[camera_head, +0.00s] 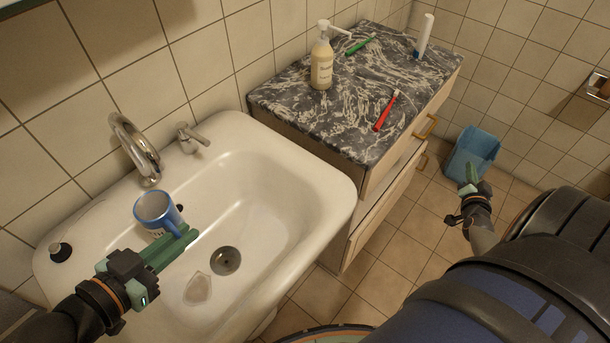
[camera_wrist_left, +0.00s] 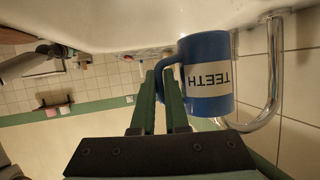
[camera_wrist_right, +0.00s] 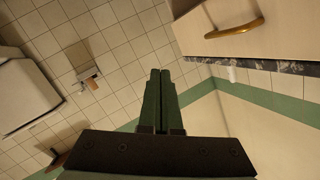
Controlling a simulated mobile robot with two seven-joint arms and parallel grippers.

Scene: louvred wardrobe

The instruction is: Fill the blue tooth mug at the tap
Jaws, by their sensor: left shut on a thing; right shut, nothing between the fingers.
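The blue tooth mug (camera_head: 158,210) is over the basin, near the base of the chrome spout (camera_head: 137,147). My left gripper (camera_head: 190,236) is shut on its handle. In the left wrist view the mug (camera_wrist_left: 213,108) shows a "TEETH" label upside down, with the fingers (camera_wrist_left: 165,78) at the handle and the spout (camera_wrist_left: 274,80) curving behind it. I cannot tell whether the mug is right under the outlet. No water shows. The tap handle (camera_head: 190,137) stands right of the spout. My right gripper (camera_head: 471,178) is shut and empty, away from the basin.
The white basin (camera_head: 290,190) has a drain (camera_head: 226,261) and a pale patch. A marble-topped cabinet (camera_head: 290,98) stands right of it, with a soap dispenser (camera_head: 322,60), red toothbrush (camera_head: 385,110), green toothbrush (camera_head: 360,45) and white tube (camera_head: 424,36). A blue bin (camera_head: 474,150) is on the floor.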

